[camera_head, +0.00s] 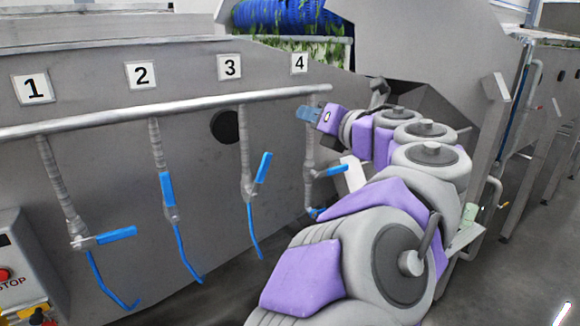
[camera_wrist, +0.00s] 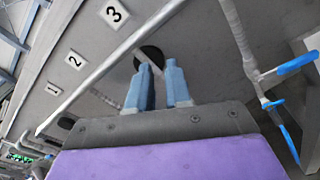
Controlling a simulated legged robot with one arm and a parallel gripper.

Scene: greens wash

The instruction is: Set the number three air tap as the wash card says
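The number three air tap hangs from the pipe under the "3" plate (camera_head: 230,67) in the head view. Its blue lever (camera_head: 263,168) tilts up and to the right, and a blue hose (camera_head: 254,232) hangs below. My gripper (camera_head: 303,113) is right of tap three, near the pipe's end by tap four, apart from the lever. In the wrist view, its two blue fingers (camera_wrist: 158,72) are parted with nothing between them. The "3" plate (camera_wrist: 115,14) also shows there. No readable wash card is in view.
Tap one's lever (camera_head: 116,235) and tap four's lever (camera_head: 330,171) lie nearly level. Tap two's lever (camera_head: 166,188) hangs along its pipe. The supply pipe (camera_head: 190,107) crosses the steel wall. A STOP box (camera_head: 22,265) stands at left; my arm covers the right centre.

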